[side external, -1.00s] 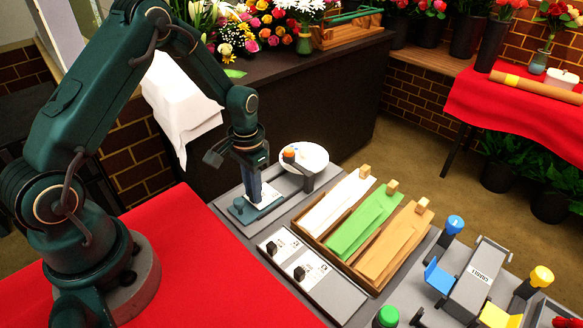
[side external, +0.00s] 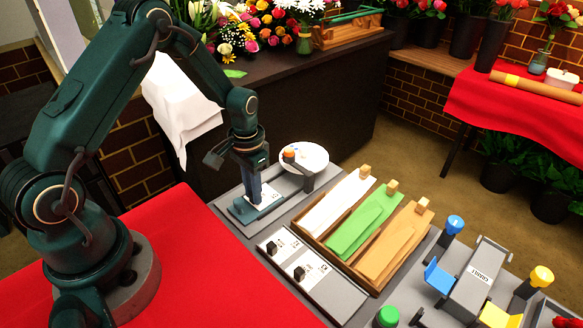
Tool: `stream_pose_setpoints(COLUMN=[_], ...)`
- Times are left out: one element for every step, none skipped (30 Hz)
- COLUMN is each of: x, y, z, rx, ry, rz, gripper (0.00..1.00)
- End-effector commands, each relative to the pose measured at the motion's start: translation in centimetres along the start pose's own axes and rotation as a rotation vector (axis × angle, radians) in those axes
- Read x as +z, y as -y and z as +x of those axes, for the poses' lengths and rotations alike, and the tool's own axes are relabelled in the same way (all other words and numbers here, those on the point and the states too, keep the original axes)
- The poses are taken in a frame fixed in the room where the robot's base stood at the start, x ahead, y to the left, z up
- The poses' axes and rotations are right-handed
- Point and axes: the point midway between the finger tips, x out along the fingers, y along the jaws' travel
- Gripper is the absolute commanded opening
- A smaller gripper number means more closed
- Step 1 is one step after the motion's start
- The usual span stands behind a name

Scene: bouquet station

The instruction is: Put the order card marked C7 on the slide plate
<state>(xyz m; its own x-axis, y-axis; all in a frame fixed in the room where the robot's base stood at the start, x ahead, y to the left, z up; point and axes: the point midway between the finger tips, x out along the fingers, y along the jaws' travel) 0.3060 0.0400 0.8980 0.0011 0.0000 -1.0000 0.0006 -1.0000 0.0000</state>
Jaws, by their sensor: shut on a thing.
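The card is at the plate, partly hidden by the fingers. Its marking is too small to read, and I cannot tell whether it rests fully on the plate. Two other white cards, a rear one (side external: 285,240) and a front one (side external: 312,268), lie in the dark card tray (side external: 338,300), each with a black knob.
To the right, a wooden tray holds white, green (side external: 352,232) and tan wraps. A grey box (side external: 474,285) with blue and yellow flaps stands further right.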

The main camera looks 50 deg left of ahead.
Motion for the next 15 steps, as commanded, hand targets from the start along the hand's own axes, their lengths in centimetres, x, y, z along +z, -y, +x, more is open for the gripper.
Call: stream_pose_setpoints(x=[-0.01,-0.01,-0.01,-0.01,-0.01,-0.01,-0.01,-0.01,-0.01,-0.01,-0.01,-0.01,-0.01,-0.01,-0.01], y=[0.00,0.00,0.00,0.00,0.00,0.00,0.00,0.00,0.00,0.00,0.00,0.00,0.00,0.00,0.00], z=[0.09,0.14,0.19,0.23,0.25,0.27,0.27,0.27,0.26,0.26,0.26,0.26,0.26,0.26,0.26], rx=[0.000,0.000,0.000,0.000,0.000,0.000,0.000,0.000,0.000,0.000,0.000,0.000,0.000,0.000,0.000], ry=[0.000,0.000,0.000,0.000,0.000,0.000,0.000,0.000,0.000,0.000,0.000,0.000,0.000,0.000,0.000], rz=[0.000,0.000,0.000,0.000,0.000,0.000,0.000,0.000,0.000,0.000,0.000,0.000,0.000,0.000,0.000], gripper=[0.00,0.00,0.00,0.00,0.00,0.00,0.00,0.00,0.00,0.00,0.00,0.00,0.00,0.00,0.36])
